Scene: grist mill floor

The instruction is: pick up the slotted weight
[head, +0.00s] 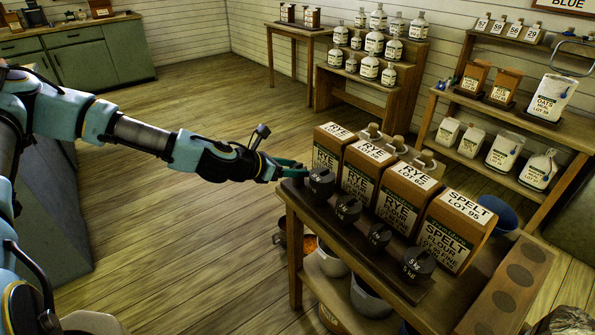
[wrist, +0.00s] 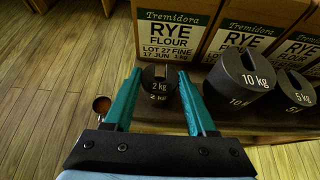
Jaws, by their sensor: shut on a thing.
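A small dark slotted weight marked 2 kg (wrist: 159,88) is between the teal fingers of my gripper (wrist: 160,76) in the wrist view. The fingers are shut on it from both sides. In the head view my gripper (head: 291,169) reaches in from the left to the leftmost weight (head: 321,184) in the row. The weight looks upright, on or very near the dark board; I cannot tell if there is a gap beneath it. A larger 10 kg weight (wrist: 242,80) and a 5 kg weight (wrist: 296,90) stand to its right.
Brown rye flour boxes (wrist: 178,32) stand close behind the weights, with a spelt flour box (head: 449,232) at the right end. The wooden bench (head: 505,290) has round recesses at right. Tubs (head: 370,297) sit below.

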